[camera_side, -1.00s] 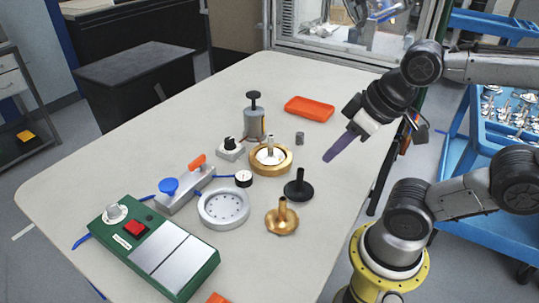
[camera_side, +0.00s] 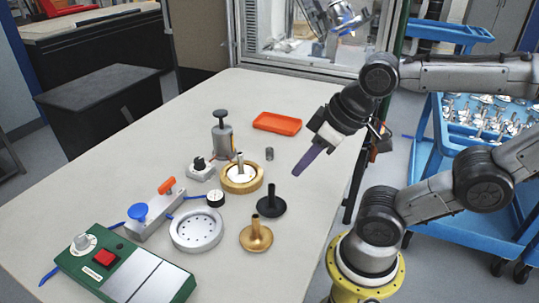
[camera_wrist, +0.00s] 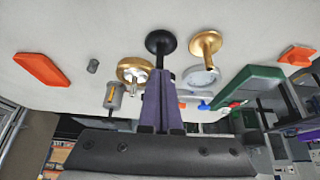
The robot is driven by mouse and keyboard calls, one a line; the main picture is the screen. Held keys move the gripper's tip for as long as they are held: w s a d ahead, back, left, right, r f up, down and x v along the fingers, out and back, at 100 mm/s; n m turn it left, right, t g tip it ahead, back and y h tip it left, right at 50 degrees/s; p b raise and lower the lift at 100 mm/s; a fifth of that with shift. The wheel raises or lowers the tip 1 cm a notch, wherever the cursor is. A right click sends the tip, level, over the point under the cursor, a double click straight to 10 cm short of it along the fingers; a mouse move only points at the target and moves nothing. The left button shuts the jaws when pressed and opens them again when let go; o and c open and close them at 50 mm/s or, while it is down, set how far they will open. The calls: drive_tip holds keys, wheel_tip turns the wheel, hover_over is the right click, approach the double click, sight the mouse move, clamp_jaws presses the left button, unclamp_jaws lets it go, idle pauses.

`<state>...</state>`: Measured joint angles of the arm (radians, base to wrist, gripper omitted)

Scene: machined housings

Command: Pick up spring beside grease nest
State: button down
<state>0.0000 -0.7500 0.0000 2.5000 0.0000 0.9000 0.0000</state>
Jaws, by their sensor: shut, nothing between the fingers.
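The spring (camera_side: 269,154) looks like a small grey cylinder standing upright on the pale table. It also shows in the wrist view (camera_wrist: 93,66), at left. Next to it is a brass ring with a white centre and a metal post (camera_side: 241,186), which appears to be the grease nest; in the wrist view it (camera_wrist: 128,72) is partly hidden by my fingers. My gripper (camera_side: 296,173) has purple fingers, closed together and empty, above the table to the right of the spring. In the wrist view my gripper (camera_wrist: 161,74) points away from the spring.
An orange tray (camera_side: 277,123) lies behind the spring. A grey plunger can (camera_side: 222,140) stands behind the brass ring. A black stemmed disc (camera_side: 271,206) and a brass one (camera_side: 256,238) stand in front. A green control box (camera_side: 118,272) sits at front left. The right table side is clear.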

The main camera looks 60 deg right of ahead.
drive_tip(key=c, duration=1.5)
unclamp_jaws()
drive_tip(key=shift+c, duration=0.2)
drive_tip(key=o, duration=1)
